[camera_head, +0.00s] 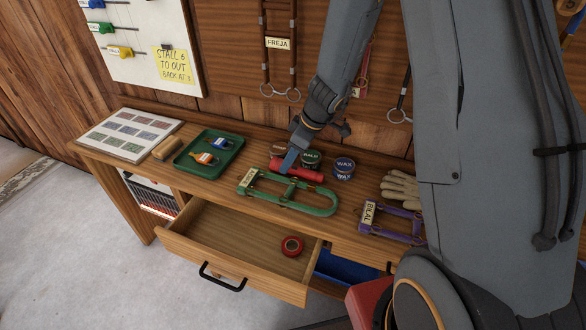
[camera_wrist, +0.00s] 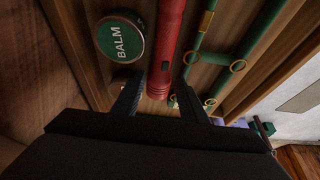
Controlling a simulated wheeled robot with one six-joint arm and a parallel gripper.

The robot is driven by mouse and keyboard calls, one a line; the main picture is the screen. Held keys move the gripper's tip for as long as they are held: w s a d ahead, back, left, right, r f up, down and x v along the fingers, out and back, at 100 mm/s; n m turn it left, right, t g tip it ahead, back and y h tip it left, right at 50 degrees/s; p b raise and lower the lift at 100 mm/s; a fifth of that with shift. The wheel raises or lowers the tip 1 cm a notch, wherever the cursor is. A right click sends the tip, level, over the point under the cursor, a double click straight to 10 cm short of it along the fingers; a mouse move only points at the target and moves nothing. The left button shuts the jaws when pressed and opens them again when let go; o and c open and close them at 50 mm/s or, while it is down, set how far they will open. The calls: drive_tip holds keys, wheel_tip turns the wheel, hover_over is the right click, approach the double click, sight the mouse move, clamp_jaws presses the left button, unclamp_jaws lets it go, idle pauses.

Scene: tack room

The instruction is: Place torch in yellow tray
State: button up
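The red torch (camera_head: 310,174) lies on the bench top, behind the green halter and in front of the round tins. It also shows in the wrist view (camera_wrist: 167,40), with its near end between my fingers. My gripper (camera_head: 287,163) is down at the torch's left part. In the wrist view, my gripper (camera_wrist: 158,92) has its fingers apart, one on each side of the torch, with small gaps showing. I see no yellow tray. A green tray (camera_head: 232,158) sits left of the torch, holding an orange clip and a blue clip.
A green halter (camera_head: 318,210), purple halter (camera_head: 392,234), gloves (camera_head: 402,186), wax tin (camera_head: 344,168) and balm tin (camera_wrist: 120,38) crowd the bench. A wooden roll (camera_head: 167,148) and chart (camera_head: 130,134) lie left. An open drawer (camera_head: 215,251) holds red tape (camera_head: 292,246); a blue container (camera_head: 345,269) sits beside it.

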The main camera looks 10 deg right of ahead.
drive_tip(key=shift+x, duration=1.35)
drive_tip(key=c, duration=0.9)
drive_tip(key=shift+r, duration=0.15)
drive_tip(key=shift+c, duration=0.2)
